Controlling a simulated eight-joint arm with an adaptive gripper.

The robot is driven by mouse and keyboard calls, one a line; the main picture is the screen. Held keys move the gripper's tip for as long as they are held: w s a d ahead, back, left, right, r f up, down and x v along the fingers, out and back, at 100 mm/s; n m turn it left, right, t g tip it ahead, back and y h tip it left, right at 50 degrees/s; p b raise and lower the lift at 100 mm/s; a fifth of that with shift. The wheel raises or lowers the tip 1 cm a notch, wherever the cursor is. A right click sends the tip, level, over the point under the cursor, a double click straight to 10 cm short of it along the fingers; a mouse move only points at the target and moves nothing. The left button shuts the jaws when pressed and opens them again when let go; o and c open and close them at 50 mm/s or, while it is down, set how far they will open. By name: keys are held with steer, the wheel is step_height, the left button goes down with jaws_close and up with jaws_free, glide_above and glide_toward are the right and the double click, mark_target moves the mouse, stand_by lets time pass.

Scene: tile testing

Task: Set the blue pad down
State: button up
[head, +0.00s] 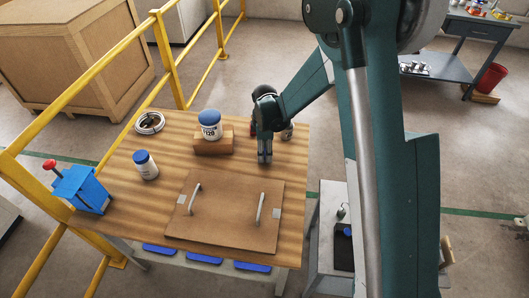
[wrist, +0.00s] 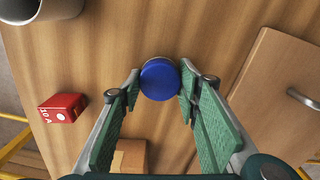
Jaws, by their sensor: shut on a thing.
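The blue pad (wrist: 160,78) is a round, dark blue piece between my fingertips in the wrist view. My gripper (wrist: 159,84) is shut on it, with one green-padded finger on each side. In the head view my gripper (head: 264,158) points down over the right rear part of the wooden table (head: 228,170). The pad cannot be made out there. I cannot tell whether its underside touches the tabletop.
A red box (wrist: 62,108) and a grey cylinder (wrist: 30,10) stand nearby. A panel with handles (head: 222,215) covers the table's front. A blue-lidded jar (head: 210,125) sits on a brown block (head: 213,146); a smaller jar (head: 146,167) stands left. Bare wood surrounds the pad.

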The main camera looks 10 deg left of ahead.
steer(key=shift+f, duration=0.15)
steer(key=o, duration=0.9)
step_height(320, 180, up, 12)
steer(key=p, duration=0.3)
steer(key=shift+r, duration=0.2)
stand_by(0.3)
